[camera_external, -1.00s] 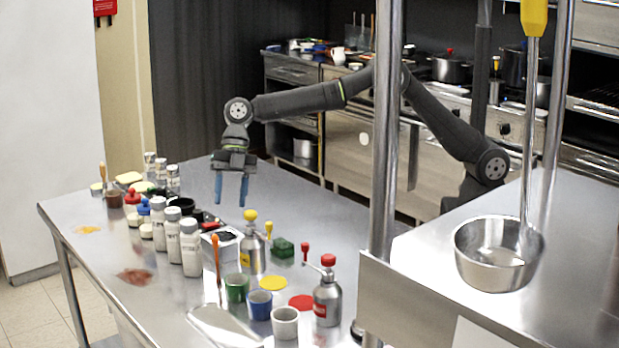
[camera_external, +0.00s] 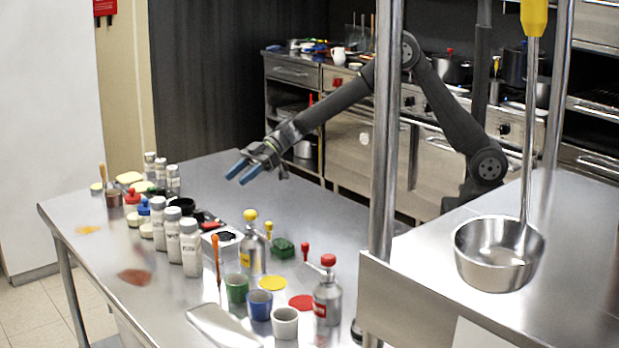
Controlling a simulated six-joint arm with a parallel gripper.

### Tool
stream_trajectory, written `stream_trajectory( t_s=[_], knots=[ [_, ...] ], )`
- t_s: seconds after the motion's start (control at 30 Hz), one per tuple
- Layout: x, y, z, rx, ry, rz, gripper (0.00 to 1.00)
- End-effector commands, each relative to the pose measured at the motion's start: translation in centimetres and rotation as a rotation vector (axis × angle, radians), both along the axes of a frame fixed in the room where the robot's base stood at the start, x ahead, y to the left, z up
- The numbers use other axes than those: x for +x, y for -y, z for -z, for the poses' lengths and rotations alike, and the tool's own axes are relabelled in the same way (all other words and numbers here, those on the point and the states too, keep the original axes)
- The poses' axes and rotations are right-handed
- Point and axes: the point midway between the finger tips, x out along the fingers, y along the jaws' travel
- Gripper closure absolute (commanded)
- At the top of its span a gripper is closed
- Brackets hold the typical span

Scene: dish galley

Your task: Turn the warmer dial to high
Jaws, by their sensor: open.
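My gripper (camera_external: 241,172) is open and empty, with its two blue fingers apart. It is above the steel table (camera_external: 215,290), toward its far side, and points left and slightly down. I cannot clearly make out a warmer or its dial. I cannot tell whether either belongs to the warmer. Dark knobs (camera_external: 504,129) show on the stove front at the back.
Several white-labelled shakers (camera_external: 190,248) stand left of the dark box. The table's far side is mostly clear. A metal post (camera_external: 385,140) rises at right.

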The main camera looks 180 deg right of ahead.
Motion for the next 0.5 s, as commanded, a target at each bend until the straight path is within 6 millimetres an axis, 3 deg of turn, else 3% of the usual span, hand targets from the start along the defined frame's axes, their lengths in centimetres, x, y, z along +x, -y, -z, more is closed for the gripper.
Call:
stream_trajectory(
  t_s=[0.5],
  knots=[
    [7.6, 6.1, 4.1, 0.000, -0.001, -0.004, 0.52]
  ],
)
